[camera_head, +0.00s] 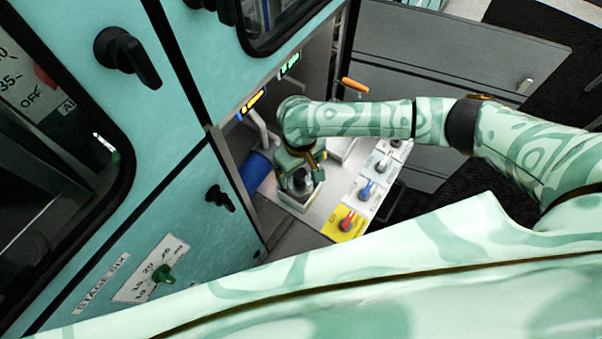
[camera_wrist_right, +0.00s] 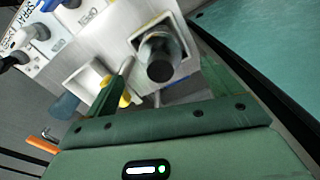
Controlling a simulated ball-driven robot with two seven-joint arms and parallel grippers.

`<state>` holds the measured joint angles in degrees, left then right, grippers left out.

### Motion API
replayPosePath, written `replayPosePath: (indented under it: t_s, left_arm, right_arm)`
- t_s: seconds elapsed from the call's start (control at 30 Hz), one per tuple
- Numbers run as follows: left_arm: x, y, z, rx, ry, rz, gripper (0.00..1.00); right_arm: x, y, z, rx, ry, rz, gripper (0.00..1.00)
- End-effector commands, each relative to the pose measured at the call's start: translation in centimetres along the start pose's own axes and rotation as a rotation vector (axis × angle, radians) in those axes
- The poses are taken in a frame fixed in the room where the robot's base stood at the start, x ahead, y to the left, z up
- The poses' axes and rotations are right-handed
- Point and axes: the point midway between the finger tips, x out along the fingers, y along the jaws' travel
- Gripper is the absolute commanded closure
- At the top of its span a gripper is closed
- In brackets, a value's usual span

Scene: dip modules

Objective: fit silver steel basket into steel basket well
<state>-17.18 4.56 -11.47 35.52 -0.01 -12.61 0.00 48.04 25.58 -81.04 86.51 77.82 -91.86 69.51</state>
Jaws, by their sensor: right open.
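A silver cylindrical piece with a dark round top, which looks like the steel basket (camera_wrist_right: 166,44), sits in or over a square light-coloured socket in the right wrist view. In the head view its dark top (camera_head: 302,181) shows just below my right gripper (camera_head: 299,163). My right gripper is open and close above it, and I cannot tell whether they touch. A second square socket (camera_wrist_right: 84,78) lies to its left in the wrist view, partly behind a green finger. I cannot tell which socket is the steel basket well. My left gripper is not in view.
The light panel carries a red knob on a yellow plate (camera_head: 346,222), a blue knob (camera_head: 367,190) and other knobs. A blue cylinder (camera_head: 255,171) stands at its left. Teal cabinet doors (camera_head: 165,165) rise close on the left. An orange handle (camera_head: 354,85) is behind my arm.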

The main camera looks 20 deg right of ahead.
Motion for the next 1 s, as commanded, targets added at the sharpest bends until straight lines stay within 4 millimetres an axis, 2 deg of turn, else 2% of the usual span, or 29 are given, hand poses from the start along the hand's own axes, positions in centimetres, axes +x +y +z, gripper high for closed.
replayPosePath:
  t_s: [0.03,0.1,0.2,0.33,0.5,1.0]
  left_arm:
    - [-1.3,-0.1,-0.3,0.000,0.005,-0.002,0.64]
    - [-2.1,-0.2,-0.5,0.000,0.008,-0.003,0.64]
    - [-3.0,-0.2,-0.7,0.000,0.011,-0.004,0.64]
    - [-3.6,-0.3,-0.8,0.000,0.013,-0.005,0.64]
    - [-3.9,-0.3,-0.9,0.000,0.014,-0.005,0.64]
    - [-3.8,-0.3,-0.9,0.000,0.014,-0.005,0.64]
  right_arm:
    - [-2.2,0.0,-0.1,-0.001,0.004,0.000,0.10]
    - [-4.0,0.0,-0.1,-0.002,0.004,0.001,0.10]
    - [-6.0,0.0,0.0,0.000,0.003,0.001,0.10]
    - [-7.8,0.0,-0.1,0.000,0.002,0.001,0.10]
    - [-8.6,0.0,0.0,-0.001,0.000,0.000,0.10]
    - [-8.5,0.0,0.0,0.000,0.000,0.000,0.10]
